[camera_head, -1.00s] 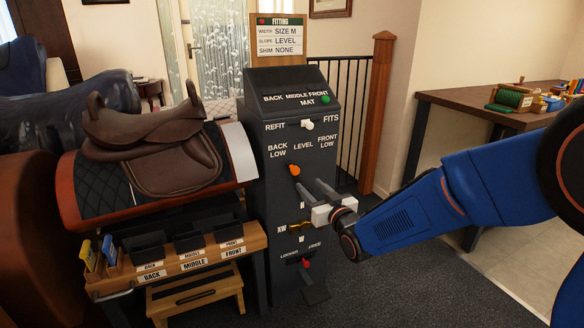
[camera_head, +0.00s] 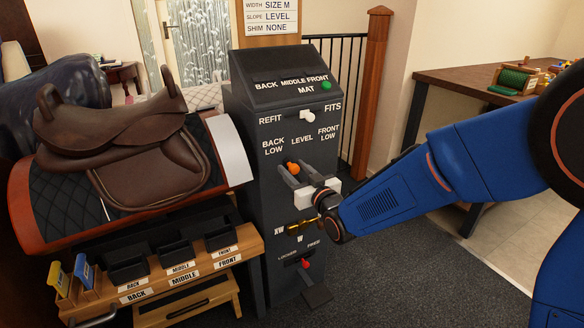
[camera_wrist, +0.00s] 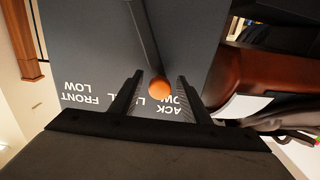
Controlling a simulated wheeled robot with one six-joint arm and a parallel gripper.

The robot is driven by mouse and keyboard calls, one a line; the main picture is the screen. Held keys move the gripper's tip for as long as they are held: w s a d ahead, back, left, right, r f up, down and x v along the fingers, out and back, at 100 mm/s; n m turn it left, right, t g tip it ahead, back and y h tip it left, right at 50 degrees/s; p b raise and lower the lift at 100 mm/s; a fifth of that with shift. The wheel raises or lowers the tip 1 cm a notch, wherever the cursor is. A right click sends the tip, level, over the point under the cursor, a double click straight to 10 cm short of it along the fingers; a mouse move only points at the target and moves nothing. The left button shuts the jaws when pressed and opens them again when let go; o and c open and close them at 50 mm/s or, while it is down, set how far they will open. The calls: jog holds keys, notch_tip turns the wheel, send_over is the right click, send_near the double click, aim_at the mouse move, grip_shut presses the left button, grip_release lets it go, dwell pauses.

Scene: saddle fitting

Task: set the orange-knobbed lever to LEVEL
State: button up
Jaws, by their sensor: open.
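The orange-knobbed lever (camera_head: 293,167) is on the front of the dark grey console (camera_head: 251,204), below the labels BACK LOW, LEVEL (camera_head: 302,139) and FRONT LOW. The wrist view shows these labels upside down. There the orange knob (camera_wrist: 158,89) is at the end of a dark stalk that slants toward the BACK LOW side, with the knob between LEVEL and BACK LOW. My gripper (camera_head: 297,171) is open, with one finger on each side of the knob. In the wrist view the gripper (camera_wrist: 159,80) shows a gap on both sides of the knob, narrower toward the BACK LOW finger.
A white-knobbed REFIT/FITS lever (camera_head: 308,116) is above, a brass-coloured control (camera_head: 303,227) and a red-knobbed lever (camera_head: 304,263) below. A brown saddle (camera_head: 130,150) stands left over a wooden tray rack (camera_head: 245,243). A card (camera_head: 270,17) reads SLOPE LEVEL.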

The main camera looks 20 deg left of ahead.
grip_shut()
jog(key=shift+w+d+r+m, duration=0.25)
jog(key=shift+w+d+m, duration=0.3)
jog(key=shift+m, duration=0.1)
jog(key=shift+w+d+r+m, duration=0.25)
jog(key=shift+w+d+m, duration=0.15)
jog(key=shift+w+m, duration=0.2)
jog(key=shift+w+d+r+m, duration=0.15)
jog(key=shift+w+d+m, duration=0.8)
jog(key=shift+m, duration=0.4)
grip_release()
